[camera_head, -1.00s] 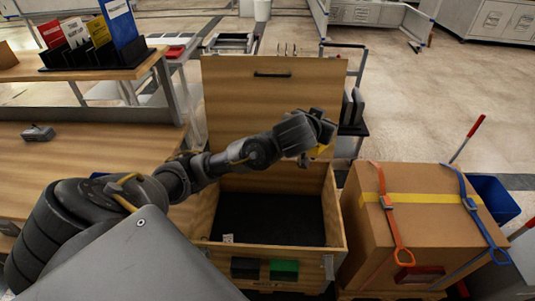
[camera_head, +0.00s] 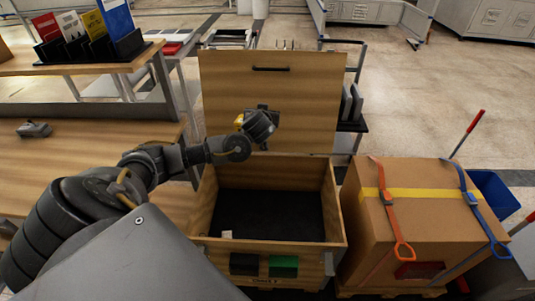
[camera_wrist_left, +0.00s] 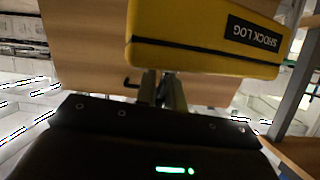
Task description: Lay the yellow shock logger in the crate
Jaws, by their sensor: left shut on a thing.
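The yellow shock logger (camera_wrist_left: 205,38) fills the top of the left wrist view, with its black "SHOCK LOG" label facing the camera. My left gripper (camera_wrist_left: 163,88) is shut on it. In the head view a small yellow part of the logger (camera_head: 239,120) shows beside the left gripper (camera_head: 250,116), which is in front of the raised lid. The wooden crate (camera_head: 341,215) stands open below, with a dark lining on its floor and a small pale piece near its front left corner. The gripper is above the crate's back part. My right gripper is not in view.
The crate's lid (camera_head: 300,100) stands upright at its back. A strapped cardboard box (camera_head: 370,235) stands close on the right. A wooden bench (camera_head: 60,165) with a small grey device (camera_head: 34,129) is on the left. The crate's inside is mostly free.

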